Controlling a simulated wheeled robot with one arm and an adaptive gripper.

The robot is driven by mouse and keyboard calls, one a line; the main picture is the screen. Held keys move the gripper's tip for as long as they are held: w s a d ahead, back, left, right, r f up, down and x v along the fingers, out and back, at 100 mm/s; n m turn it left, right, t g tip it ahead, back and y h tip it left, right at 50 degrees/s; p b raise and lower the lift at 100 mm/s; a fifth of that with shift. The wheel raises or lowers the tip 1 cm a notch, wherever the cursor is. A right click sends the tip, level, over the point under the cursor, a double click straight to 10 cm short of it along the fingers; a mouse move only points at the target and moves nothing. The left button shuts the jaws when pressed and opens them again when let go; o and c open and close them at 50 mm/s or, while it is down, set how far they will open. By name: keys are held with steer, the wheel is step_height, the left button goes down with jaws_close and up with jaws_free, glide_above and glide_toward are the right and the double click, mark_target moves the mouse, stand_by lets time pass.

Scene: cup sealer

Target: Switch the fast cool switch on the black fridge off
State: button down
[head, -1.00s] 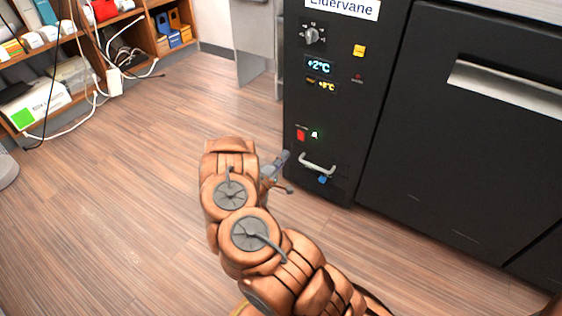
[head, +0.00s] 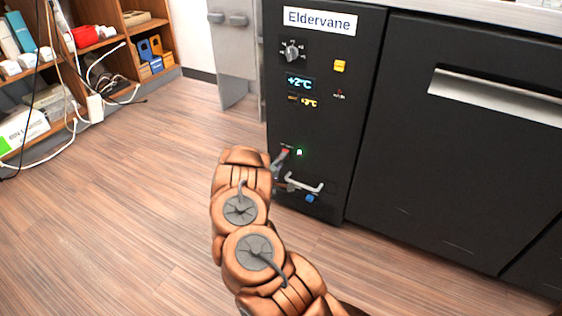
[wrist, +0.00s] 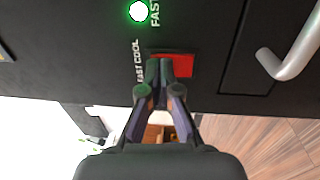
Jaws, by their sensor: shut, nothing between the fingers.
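The black fridge (head: 310,130) carries a control panel on its narrow left front. The fast cool switch is a red rocker (wrist: 181,65) beside the "FAST COOL" label in the wrist view. In the head view the red switch (head: 285,152) shows just above my gripper.
A metal handle (head: 304,184) and a blue part (head: 309,198) sit below the switch. A knob (head: 292,51), a yellow button (head: 340,66) and a "+2°C" display (head: 300,83) are higher on the panel. Shelves (head: 110,60) stand at left; the floor (head: 110,200) between is clear.

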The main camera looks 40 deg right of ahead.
steer(key=shift+r, duration=0.1)
steer(key=shift+d+y+p, duration=0.25)
steer(key=shift+y+p, duration=0.05)
steer(key=shift+p, duration=0.75)
steer(key=r+p+v, duration=0.2)
steer(key=p+v, duration=0.2)
steer(key=v, duration=0.9)
steer(key=shift+a+r, duration=0.35)
steer(key=shift+a, duration=0.15)
